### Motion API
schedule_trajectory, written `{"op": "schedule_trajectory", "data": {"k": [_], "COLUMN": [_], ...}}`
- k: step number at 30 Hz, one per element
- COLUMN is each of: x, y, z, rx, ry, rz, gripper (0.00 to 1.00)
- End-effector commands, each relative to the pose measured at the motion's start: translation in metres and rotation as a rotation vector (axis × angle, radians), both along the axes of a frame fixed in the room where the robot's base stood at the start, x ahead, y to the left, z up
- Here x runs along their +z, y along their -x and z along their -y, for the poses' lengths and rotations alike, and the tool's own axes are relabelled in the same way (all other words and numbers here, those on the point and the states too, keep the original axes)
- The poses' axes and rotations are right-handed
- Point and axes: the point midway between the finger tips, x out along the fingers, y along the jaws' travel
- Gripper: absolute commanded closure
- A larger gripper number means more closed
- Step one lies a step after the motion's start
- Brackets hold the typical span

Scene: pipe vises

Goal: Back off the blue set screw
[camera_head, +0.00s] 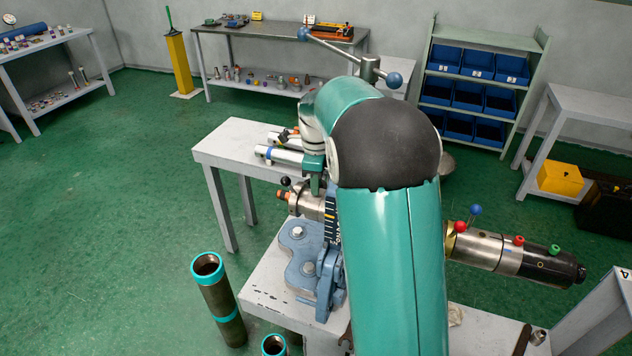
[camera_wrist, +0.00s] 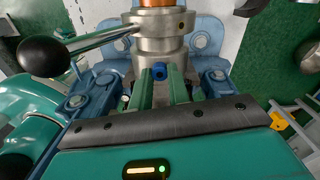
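The blue set screw (camera_wrist: 159,70) stands out from a grey steel collar (camera_wrist: 160,45) in the wrist view. My gripper (camera_wrist: 160,77) has one green finger on each side of the screw head. The fingers are apart, with the blue head between their tips; I cannot tell whether they touch it. In the head view my gripper (camera_head: 316,182) reaches down to the collared pipe end (camera_head: 305,203) left of my arm. The blue set screw is hidden there by my gripper and arm.
The blue vise (camera_head: 300,255) sits on a grey bench (camera_head: 262,290). A lever with a black ball (camera_wrist: 42,56) extends left of the collar. Right of my arm, the pipe (camera_head: 495,252) carries red, blue and green knobs. Teal-ringed pipes (camera_head: 218,300) stand at the front left.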

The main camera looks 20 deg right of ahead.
Motion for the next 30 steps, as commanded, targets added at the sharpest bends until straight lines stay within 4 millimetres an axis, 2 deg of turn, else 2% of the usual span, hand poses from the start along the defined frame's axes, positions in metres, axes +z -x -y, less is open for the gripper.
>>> {"op": "schedule_trajectory", "data": {"k": [8,14,30], "x": [0.0000,0.0001,0.0000], "y": [0.0000,-0.0001,-0.0007], "z": [-0.0005,-0.0004,0.0001], "rx": [0.026,0.110,0.574], "ry": [-0.001,-0.001,0.000], "rz": [-0.001,-0.001,0.000], "gripper": [1.00,1.00,1.00]}}
